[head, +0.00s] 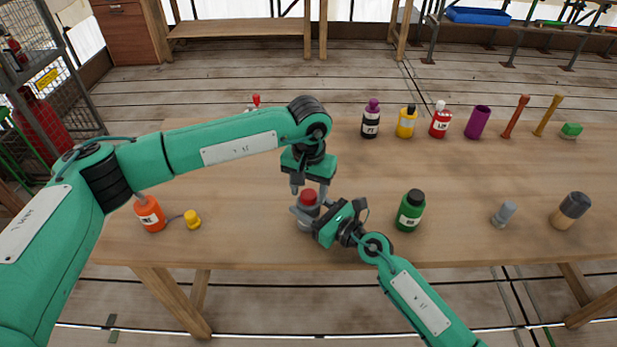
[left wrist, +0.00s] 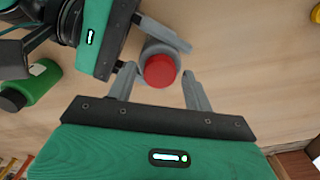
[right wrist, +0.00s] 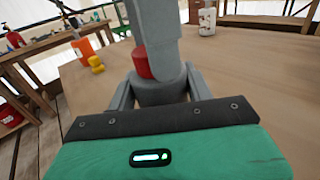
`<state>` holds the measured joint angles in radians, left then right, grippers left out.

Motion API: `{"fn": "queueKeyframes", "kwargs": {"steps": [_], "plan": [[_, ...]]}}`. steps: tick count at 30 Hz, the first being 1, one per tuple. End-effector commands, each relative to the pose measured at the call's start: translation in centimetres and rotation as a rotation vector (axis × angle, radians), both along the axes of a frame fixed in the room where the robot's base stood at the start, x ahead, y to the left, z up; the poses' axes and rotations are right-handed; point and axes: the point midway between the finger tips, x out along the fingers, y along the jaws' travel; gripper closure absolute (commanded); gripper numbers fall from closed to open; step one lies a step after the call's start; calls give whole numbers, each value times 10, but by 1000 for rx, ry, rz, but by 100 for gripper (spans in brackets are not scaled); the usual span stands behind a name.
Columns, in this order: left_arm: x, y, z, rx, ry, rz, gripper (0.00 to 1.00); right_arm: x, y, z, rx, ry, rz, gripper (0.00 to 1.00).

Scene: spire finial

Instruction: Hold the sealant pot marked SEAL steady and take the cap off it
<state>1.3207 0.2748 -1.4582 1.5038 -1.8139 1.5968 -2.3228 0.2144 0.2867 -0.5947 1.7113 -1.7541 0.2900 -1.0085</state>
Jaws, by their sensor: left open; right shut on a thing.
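A grey pot (head: 306,224) with a red cap (head: 309,196) stands upright near the middle of the table; I cannot read any marking on it. My right gripper (head: 308,212) is shut on the pot's body from the right, and its fingers lie on both sides of the grey body (right wrist: 160,93) in the right wrist view. My left gripper (head: 311,187) is open and points down just above the cap. In the left wrist view the cap (left wrist: 159,71) lies between the spread left fingers, apart from them. One left finger partly hides the cap (right wrist: 142,62) in the right wrist view.
An orange bottle (head: 150,214) and a yellow cap (head: 192,219) are left of the pot. A green bottle (head: 410,212) stands close right of my right gripper. A small grey piece (head: 504,214) and a dark-topped jar (head: 571,210) are farther right. Several bottles line the back edge.

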Motion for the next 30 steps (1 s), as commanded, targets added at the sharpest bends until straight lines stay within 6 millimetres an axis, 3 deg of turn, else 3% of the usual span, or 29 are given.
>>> {"fn": "queueKeyframes", "kwargs": {"steps": [11, 18, 25, 30], "plan": [[0, 0, -6, 0, 0, 0, 50, 0, 0, 0, 0, 0, 0, 100], [0, 0, -6, 0, 0, 1, 93, 0, 0, 0, 0, 0, 0, 100], [0, 0, -6, 1, 0, 38, 93, 0, 0, 0, 0, 0, 0, 100], [0, 0, -6, 1, 0, 248, 93, 0, 0, 0, 0, 0, 0, 100]]}}
